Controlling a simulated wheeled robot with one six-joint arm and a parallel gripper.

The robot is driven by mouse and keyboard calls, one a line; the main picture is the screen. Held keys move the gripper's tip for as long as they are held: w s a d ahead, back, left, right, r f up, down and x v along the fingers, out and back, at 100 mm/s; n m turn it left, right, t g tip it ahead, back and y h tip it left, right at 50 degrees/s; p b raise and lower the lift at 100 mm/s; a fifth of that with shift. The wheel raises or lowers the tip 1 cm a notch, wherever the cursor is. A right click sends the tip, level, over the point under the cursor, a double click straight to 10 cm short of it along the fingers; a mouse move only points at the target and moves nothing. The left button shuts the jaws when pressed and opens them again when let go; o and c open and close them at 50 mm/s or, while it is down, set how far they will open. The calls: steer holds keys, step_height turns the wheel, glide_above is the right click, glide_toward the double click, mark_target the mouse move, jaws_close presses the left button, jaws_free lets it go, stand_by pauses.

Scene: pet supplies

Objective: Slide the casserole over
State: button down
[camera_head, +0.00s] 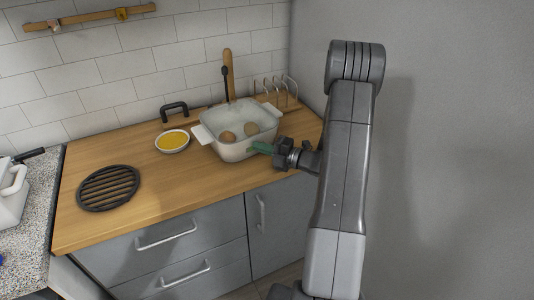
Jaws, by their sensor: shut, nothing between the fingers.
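The casserole (208,137) is a white, open rectangular dish with side handles. It stands on the wooden counter toward the back right, with a few round brown items (227,136) inside. My gripper (254,147) is at the right front side of the casserole, with its greenish fingers shut and pointing left at the dish wall. The fingertips look very close to the wall; I cannot tell whether they touch it. Nothing shows between the fingers.
A small bowl of yellow food (172,141) stands just left of the casserole. A round black slatted trivet (108,188) lies further left on the wooden counter (160,190). A rack (278,90) and a wooden-handled utensil (229,72) are behind. A grey wall is at right.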

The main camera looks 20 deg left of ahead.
steer(key=shift+w+a, duration=0.65)
steer(key=shift+w, duration=0.05)
steer(key=s+d+p, duration=0.1)
steer(key=s+d, duration=0.1)
steer(key=shift+s+d, duration=0.35)
steer(key=d+b, duration=0.2)
steer(key=d, duration=0.8)
steer(key=shift+s, duration=0.3)
